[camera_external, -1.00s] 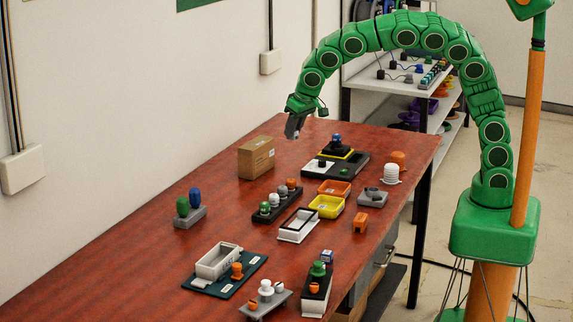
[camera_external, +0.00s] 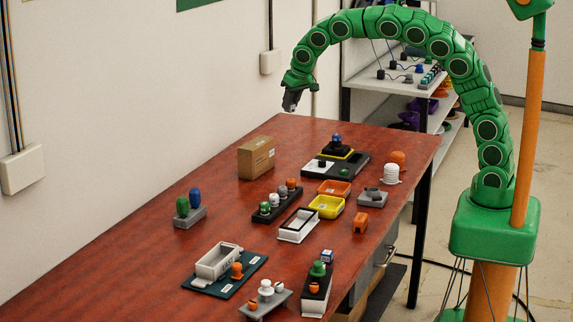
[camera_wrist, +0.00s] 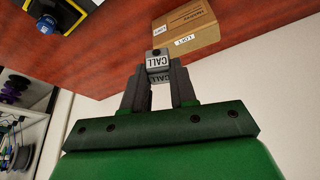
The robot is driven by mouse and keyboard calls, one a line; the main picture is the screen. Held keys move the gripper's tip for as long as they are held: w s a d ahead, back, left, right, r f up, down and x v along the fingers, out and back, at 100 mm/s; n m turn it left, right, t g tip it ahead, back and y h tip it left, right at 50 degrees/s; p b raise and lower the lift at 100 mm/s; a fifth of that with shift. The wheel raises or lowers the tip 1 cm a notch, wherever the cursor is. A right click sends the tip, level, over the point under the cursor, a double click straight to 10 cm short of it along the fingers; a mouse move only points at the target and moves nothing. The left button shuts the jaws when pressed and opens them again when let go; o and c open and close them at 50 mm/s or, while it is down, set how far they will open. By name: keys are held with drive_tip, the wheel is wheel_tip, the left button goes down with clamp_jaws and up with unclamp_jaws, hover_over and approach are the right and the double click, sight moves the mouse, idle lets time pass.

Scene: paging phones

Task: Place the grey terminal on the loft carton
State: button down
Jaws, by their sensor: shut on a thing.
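My gripper (camera_external: 290,102) is shut on the grey terminal (camera_wrist: 157,64), a small light-grey block marked CALL between the two fingers in the wrist view. My gripper also shows in the wrist view (camera_wrist: 158,78). The terminal is hard to make out in the external view. The loft carton (camera_external: 256,158) is a brown cardboard box standing upright near the table's back left edge. In the wrist view the carton (camera_wrist: 186,28) bears a LOFT label and lies beyond the terminal. My gripper is above and slightly right of the carton in the external view, apart from it.
A black rack of coloured pegs (camera_external: 277,203) and a yellow bin (camera_external: 327,207) stand nearer. The white wall runs close behind the carton. The table left of the carton is mostly clear.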

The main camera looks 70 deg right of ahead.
drive_tip(key=shift+w+a+f, duration=0.15)
drive_tip(key=shift+w+f, duration=1.35)
drive_tip(key=shift+w, duration=0.5)
drive_tip(key=shift+w+a+f, duration=0.15)
drive_tip(key=shift+w+f, duration=1.4)
drive_tip(key=shift+w, duration=0.5)
drive_tip(key=shift+w+a+f, duration=0.15)
drive_tip(key=shift+w+f, duration=1.35)
drive_tip(key=shift+w, duration=0.5)
drive_tip(key=shift+f, duration=1.45)
drive_tip(key=shift+f, duration=0.15)
drive_tip(key=c, duration=0.9)
unclamp_jaws()
drive_tip(key=v, duration=1.2)
